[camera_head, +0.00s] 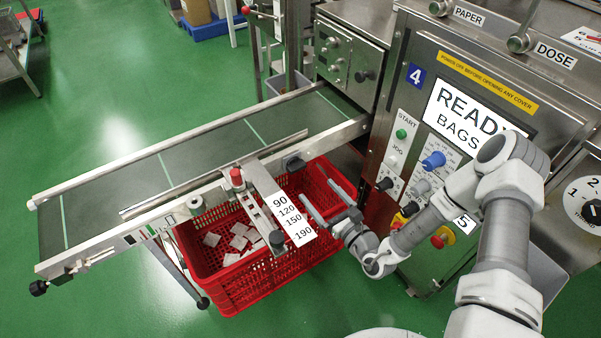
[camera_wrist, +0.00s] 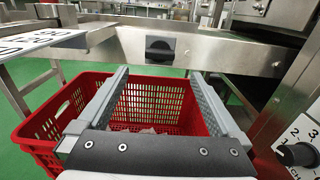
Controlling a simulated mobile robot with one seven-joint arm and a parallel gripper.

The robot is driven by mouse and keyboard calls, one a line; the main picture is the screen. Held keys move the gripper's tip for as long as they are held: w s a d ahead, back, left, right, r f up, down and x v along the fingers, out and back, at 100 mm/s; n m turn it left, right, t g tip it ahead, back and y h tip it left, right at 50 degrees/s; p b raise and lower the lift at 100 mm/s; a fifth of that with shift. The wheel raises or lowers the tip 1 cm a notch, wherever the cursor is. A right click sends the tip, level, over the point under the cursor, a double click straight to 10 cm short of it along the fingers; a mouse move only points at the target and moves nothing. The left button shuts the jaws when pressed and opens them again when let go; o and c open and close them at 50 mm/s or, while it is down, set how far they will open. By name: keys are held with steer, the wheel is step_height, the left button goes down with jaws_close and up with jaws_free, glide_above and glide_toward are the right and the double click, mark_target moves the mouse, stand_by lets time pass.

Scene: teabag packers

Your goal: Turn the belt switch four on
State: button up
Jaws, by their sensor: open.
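A red crate (camera_head: 240,290) with several white teabags stands under the conveyor (camera_head: 200,158), below my gripper. A white scale plate (camera_head: 290,217) sticks out left of my fingers. The machine panel (camera_head: 395,165) with knobs and buttons stands close on the right.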

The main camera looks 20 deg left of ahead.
mark_target(299, 169)
steer(key=b+x, duration=0.2)
steer(key=x, duration=0.8)
steer(key=shift+c, duration=0.2)
steer(key=shift+s, duration=0.1)
steer(key=c, duration=1.3)
steer(key=shift+c, duration=0.2)
